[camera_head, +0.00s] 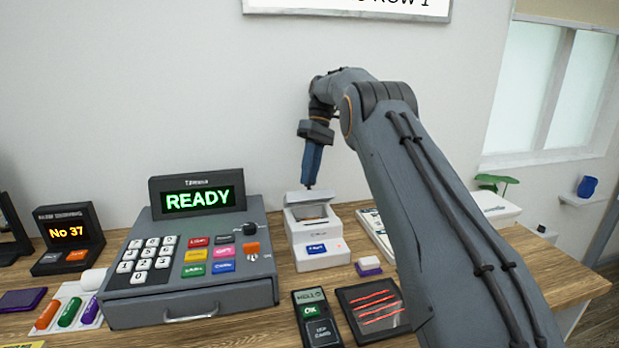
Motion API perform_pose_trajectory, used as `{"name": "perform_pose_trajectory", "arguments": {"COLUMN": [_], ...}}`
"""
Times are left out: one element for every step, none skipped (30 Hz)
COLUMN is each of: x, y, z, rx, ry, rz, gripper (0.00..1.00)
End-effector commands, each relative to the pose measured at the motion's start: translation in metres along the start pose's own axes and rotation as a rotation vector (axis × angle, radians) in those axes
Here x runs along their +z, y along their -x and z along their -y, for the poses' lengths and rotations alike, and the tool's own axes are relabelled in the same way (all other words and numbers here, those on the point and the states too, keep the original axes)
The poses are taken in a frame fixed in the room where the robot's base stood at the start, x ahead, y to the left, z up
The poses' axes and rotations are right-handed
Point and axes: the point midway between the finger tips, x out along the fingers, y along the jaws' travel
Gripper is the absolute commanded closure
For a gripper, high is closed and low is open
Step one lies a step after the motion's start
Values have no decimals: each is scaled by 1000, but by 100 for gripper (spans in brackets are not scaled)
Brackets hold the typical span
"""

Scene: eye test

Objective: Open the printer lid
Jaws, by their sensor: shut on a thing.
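The small white printer (319,259) stands on the wooden counter, right of the cash register, with a blue label on its front. Its white lid (300,198) is tilted up at the back, and a dark opening with something brownish in it shows below. My gripper (310,186) points down from above, its blue fingers shut on the top edge of the lid. The exact contact is too small to see clearly.
The grey register (190,299) with a READY display stands close left of the printer. A card terminal (315,318), a dark tray (352,292) and a purple-white block (369,267) lie in front. My arm covers the counter to the right.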

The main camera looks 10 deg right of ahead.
Motion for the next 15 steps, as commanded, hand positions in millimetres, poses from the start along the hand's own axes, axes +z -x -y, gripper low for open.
{"name": "perform_pose_trajectory", "arguments": {"x": [0, 0, 0, 0, 0, 0, 0, 0, 0, 0, 0, 0, 0, 0, 0], "y": [0, 0, 1, 1, 1, 1, 1, 1, 1, 1, 1, 1, 1, 1, 0], "z": [-1, -1, -1, 0, 0, 0, 0, 0, 0, 0, 0, 0, 0, 0, 0], "rx": [1, 1, 1, 1, 0, 0, 0, 0, 0, 0, 0, 0, 0, 0, 0], "ry": [0, 0, -1, -1, -1, -1, -1, -1, -1, -1, -1, -1, -1, -1, -1], "rz": [-1, 0, 0, 0, 0, 0, 0, 0, 0, 0, 0, 0, 0, 0, 0], "gripper": [100, 100, 100, 100, 100, 100, 100, 100, 100, 100, 100, 74, 69, 64, 61]}}
